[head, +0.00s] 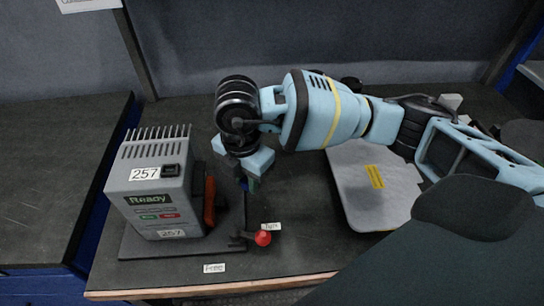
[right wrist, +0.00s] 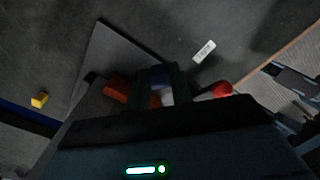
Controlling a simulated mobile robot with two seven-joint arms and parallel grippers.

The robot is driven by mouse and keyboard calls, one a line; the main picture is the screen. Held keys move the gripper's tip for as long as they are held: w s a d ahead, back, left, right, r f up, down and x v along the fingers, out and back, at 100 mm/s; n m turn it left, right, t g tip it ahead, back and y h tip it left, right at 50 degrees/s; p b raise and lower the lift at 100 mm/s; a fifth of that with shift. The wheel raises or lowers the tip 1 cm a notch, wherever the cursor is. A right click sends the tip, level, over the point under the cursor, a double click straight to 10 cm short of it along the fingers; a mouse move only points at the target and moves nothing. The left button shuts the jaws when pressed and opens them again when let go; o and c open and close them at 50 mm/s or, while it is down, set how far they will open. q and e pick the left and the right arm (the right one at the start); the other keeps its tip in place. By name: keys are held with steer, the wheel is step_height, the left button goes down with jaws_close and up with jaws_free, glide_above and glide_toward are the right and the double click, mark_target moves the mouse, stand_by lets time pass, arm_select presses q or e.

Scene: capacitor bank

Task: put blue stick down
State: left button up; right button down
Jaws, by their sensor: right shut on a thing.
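The blue stick (head: 252,184) shows only as a small dark blue piece below the fingers of my right gripper (head: 247,178). It also shows as a blue patch between the fingers in the right wrist view (right wrist: 159,76). My right gripper is shut on it, above the dark table just right of the grey device (head: 150,190). Most of the stick is hidden by the fingers. Whether it touches anything below, I cannot tell. My left gripper is not in view.
The device has a red handle (head: 209,201) on its right side. A lever with a red ball (head: 263,238) stands near the base's right edge. A pale grey plate (head: 372,200) lies to the right. A small yellow thing (right wrist: 39,99) shows in the right wrist view.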

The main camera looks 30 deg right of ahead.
steer(key=shift+w+m, duration=0.1)
steer(key=shift+m, duration=0.3)
steer(key=w+d, duration=0.3)
steer(key=d, duration=0.1)
steer(key=w+d+f, duration=0.1)
steer(key=w+d, duration=0.2)
steer(key=d, duration=0.1)
steer(key=w+d, duration=0.4)
steer(key=shift+d+f+b, duration=0.25)
steer(key=shift+f+b, duration=0.05)
steer(key=shift+s+f, duration=0.1)
steer(key=shift+f, duration=1.65)
steer(key=shift+f, duration=0.6)
steer(key=c, duration=1.2)
jaws_free()
steer(key=shift+c, duration=0.2)
step_height(320, 180, up, 13)
steer(key=shift+r+p, duration=0.15)
steer(key=shift+p, duration=0.15)
